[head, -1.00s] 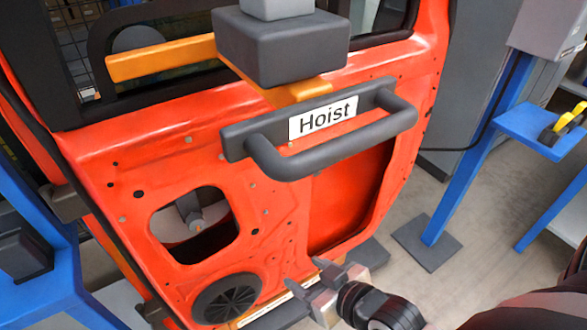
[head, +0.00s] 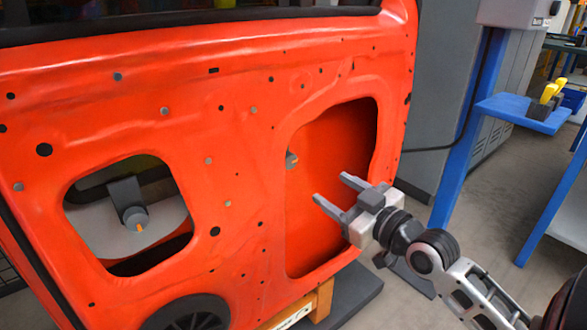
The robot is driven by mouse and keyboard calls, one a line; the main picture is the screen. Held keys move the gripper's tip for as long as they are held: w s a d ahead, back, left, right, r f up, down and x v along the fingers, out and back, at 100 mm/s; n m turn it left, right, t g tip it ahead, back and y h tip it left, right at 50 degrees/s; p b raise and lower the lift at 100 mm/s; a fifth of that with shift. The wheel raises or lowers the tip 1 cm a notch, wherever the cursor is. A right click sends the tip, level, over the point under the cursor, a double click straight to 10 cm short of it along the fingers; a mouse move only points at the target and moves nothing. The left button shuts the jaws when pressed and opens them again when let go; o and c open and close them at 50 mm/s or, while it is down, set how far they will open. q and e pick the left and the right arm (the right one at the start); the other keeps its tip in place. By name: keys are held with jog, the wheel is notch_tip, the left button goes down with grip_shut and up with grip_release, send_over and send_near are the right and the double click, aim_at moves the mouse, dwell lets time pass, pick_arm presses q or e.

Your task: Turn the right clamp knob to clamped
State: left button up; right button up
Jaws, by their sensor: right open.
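An orange-red door panel (head: 250,135) fills the left and middle of the head view. A grey clamp knob (head: 291,160) shows at the left edge of the door's right opening; most of its mount is hidden. Another grey clamp knob (head: 133,218) with an orange mark sits inside the left opening. My right gripper (head: 331,188) is open and empty. Its two fingers point left across the right opening, to the right of and a little below the right knob in the picture, apart from it. My left gripper is not in view.
A round dark speaker grille (head: 190,315) is low on the door. A blue stand (head: 470,135) with a shelf holding a yellow and black item (head: 547,100) is at the right.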

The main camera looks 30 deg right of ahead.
aim_at(291, 162)
jog(key=w, duration=0.4)
jog(key=w+b, duration=0.1)
jog(key=w, duration=0.3)
jog(key=w+a+b, duration=0.1)
jog(key=w, duration=0.3)
jog(key=shift+w, duration=0.4)
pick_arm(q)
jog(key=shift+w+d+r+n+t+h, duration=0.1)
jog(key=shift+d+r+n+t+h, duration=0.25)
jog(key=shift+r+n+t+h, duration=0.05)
pick_arm(e)
jog(key=shift+w, duration=0.35)
jog(key=c, duration=1)
